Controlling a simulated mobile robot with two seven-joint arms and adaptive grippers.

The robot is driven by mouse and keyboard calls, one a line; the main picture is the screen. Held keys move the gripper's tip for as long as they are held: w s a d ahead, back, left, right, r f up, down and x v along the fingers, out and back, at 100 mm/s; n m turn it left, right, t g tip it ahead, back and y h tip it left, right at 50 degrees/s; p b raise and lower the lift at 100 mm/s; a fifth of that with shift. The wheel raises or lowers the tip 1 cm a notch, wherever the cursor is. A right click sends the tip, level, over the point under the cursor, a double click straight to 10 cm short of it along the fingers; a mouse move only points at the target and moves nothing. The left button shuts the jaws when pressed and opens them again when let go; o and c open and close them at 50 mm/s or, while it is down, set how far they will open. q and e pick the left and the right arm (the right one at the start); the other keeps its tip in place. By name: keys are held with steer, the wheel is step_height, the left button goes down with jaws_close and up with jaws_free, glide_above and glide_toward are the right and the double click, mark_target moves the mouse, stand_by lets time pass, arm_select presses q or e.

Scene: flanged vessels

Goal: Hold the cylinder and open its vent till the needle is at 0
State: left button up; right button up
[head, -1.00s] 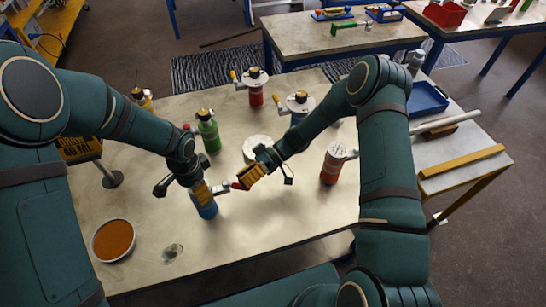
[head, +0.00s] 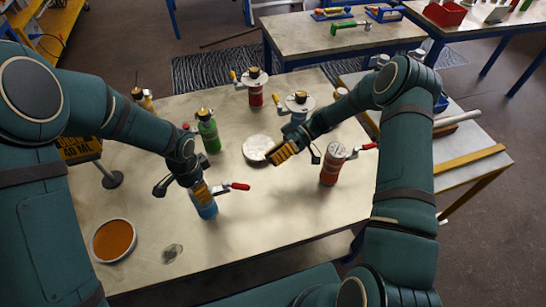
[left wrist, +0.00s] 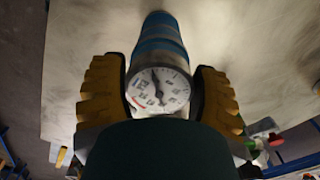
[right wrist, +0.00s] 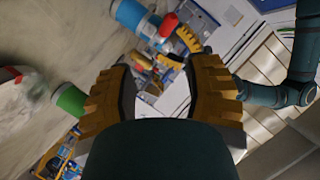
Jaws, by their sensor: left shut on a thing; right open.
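A blue cylinder (head: 205,209) stands on the table, and my left gripper (head: 203,189) is shut on its upper part. In the left wrist view the cylinder (left wrist: 162,38) is between both fingers. Its round white gauge (left wrist: 158,90) faces that camera. The dark needle points almost straight up, slightly left; the numbers are too blurred to read. The vent lever (head: 236,187) has a red grip and sticks out to the right. My right gripper (head: 284,152) is open and empty, above the table, up and right of the lever and apart from it.
A green cylinder (head: 209,136), a red one (head: 255,94) and an orange-red one (head: 330,168) stand on the table. A white disc (head: 257,150) lies near the right gripper. A bowl with orange contents (head: 113,240) is at front left. The front middle is clear.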

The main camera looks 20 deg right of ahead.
steer(key=shift+r, duration=0.1)
steer(key=c, duration=0.5)
steer(key=a+r+n+g+h, duration=0.1)
steer(key=n, duration=0.2)
steer(key=w+a+r+n+g+h, duration=0.1)
steer(key=n, duration=0.2)
steer(key=w+a+r+n+g+h, duration=0.1)
steer(key=a+r+n+h, duration=0.1)
steer(key=n, duration=0.1)
steer(key=shift+r+n+g, duration=0.1)
steer(key=shift+n+g, duration=0.3)
jaws_close()
steer(key=w+a+r+n+h, duration=0.25)
steer(key=r+n+h, duration=0.3)
steer(key=n, duration=0.35)
glide_toward(238, 185)
steer(key=x, duration=0.8)
